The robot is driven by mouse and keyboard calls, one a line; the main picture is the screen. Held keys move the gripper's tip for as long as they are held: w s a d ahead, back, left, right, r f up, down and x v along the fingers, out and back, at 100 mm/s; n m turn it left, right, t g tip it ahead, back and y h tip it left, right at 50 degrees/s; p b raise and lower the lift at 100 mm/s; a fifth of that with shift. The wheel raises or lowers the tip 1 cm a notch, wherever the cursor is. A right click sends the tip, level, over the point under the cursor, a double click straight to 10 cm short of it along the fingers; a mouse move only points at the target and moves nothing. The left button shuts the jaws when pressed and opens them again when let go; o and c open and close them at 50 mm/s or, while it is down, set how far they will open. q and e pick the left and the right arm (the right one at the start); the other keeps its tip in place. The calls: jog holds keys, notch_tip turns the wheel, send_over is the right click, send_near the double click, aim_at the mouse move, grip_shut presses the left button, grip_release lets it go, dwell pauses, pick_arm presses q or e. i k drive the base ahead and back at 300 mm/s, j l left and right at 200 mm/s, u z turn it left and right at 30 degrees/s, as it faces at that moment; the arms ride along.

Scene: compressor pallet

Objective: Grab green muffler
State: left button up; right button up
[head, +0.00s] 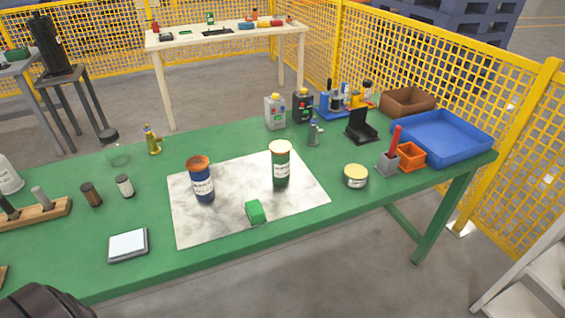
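A small green block (255,212) lies near the front edge of a grey-white stained mat (236,226) on the green table. It is the closest match I see to the green muffler, but I cannot tell for sure. A green can with a cream lid (281,172) stands upright behind it to the right. A blue can with an orange-brown top (203,188) stands upright behind it to the left. A dark rounded part of mine shows at the bottom left corner. Neither gripper's fingers are in view.
The green table (385,212) also holds a scale (128,245), a low tin (355,176), an orange bin (411,156), a blue tray (440,136) and bottles (275,111). Yellow mesh fencing (425,75) stands behind. The table's front strip right of the scale is clear.

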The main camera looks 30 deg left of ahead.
aim_at(280, 149)
jog(key=i+u, duration=0.45)
jog(key=u, duration=0.25)
jog(key=i+u, duration=0.35)
jog(key=k+l, duration=0.05)
jog(key=k, duration=0.05)
